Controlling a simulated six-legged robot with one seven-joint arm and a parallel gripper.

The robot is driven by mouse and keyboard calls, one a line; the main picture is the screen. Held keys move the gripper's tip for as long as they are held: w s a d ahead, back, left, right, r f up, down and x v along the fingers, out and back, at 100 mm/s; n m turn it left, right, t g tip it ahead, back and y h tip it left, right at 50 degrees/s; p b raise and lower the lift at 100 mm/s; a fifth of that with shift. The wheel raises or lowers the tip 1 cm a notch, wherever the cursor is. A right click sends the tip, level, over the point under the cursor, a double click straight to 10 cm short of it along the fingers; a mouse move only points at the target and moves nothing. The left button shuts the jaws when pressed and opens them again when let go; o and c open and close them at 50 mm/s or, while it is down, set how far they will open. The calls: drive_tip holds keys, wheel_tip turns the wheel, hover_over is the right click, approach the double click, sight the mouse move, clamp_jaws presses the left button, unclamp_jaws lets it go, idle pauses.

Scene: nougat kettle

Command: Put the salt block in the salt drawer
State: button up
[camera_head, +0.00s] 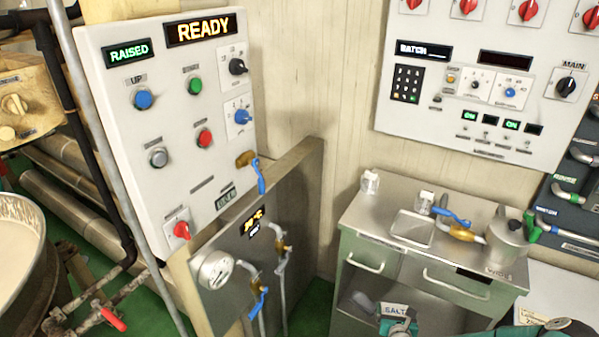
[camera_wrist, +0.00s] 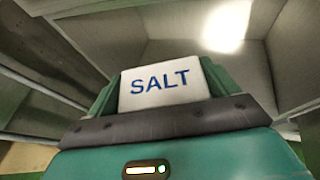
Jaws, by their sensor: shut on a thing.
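The salt block (camera_wrist: 160,86) is white with blue SALT lettering, held between the green fingers of my gripper (camera_wrist: 162,98) in the wrist view. In the head view the salt block (camera_head: 396,310) shows low at the bottom edge, in front of the cabinet's open lower part. My gripper is shut on it; most of the gripper is cut off below. The green cabinet has a left drawer (camera_head: 366,258) and a wider right drawer (camera_head: 466,290), both apparently shut. I cannot read which is the salt drawer. Beyond the block, the wrist view shows a grey box-like interior (camera_wrist: 190,52).
The cabinet's metal top (camera_head: 372,217) holds a small sink, a blue-handled valve and a metal pot (camera_head: 507,240). A grey lump (camera_head: 361,301) lies in the open lower part. A control panel (camera_head: 170,130) and piping stand left. Green floor (camera_head: 312,312) is clear between.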

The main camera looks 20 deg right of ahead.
drive_tip(key=w+a+r+n+t+y, duration=0.1)
drive_tip(key=w+a+r+n+y, duration=0.1)
drive_tip(key=w+a+r, duration=0.55)
drive_tip(key=w+a+r+n+t+y, duration=0.15)
drive_tip(key=w+a, duration=0.25)
drive_tip(key=a, duration=0.6)
drive_tip(key=w+a+r+n+y, duration=0.1)
drive_tip(key=a+r, duration=0.2)
drive_tip(key=a, duration=0.5)
drive_tip(key=a+r+n+y, duration=0.1)
drive_tip(key=a+r, duration=0.3)
drive_tip(key=a, duration=0.4)
drive_tip(key=shift+w+a+y, duration=0.3)
drive_tip(key=shift+w+y, duration=0.1)
drive_tip(key=shift+y, duration=0.15)
drive_tip(key=shift+n+g, duration=0.25)
